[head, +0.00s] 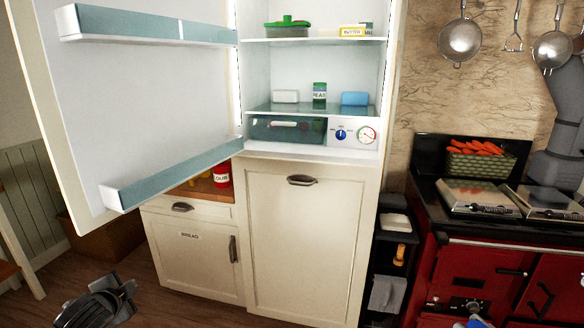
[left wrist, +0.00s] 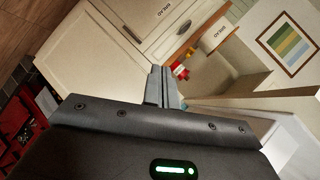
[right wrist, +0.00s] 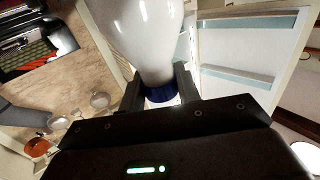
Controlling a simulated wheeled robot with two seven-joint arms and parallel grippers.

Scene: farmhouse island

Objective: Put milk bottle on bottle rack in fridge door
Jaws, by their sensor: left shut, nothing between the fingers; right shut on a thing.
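The milk bottle (right wrist: 145,30) is white with a blue cap (right wrist: 160,93). In the right wrist view my right gripper (right wrist: 160,86) is shut on it at the cap end, one finger on each side. The bottle's far end is cut off by the picture edge. The fridge door (head: 85,100) stands open and carries an upper rack (head: 150,26) and a lower bottle rack (head: 170,175), both looking empty. Both racks also show in the right wrist view. My left gripper (head: 122,289) is shut and empty, low at the bottom left of the head view; its fingers also show in the left wrist view (left wrist: 163,82).
Fridge shelves (head: 310,107) hold several items. Below are the freezer front (head: 310,240) and a bread cupboard (head: 190,262) with a red tin (head: 222,174) on top. The red stove (head: 470,272) and a basket of carrots (head: 480,160) stand at the right.

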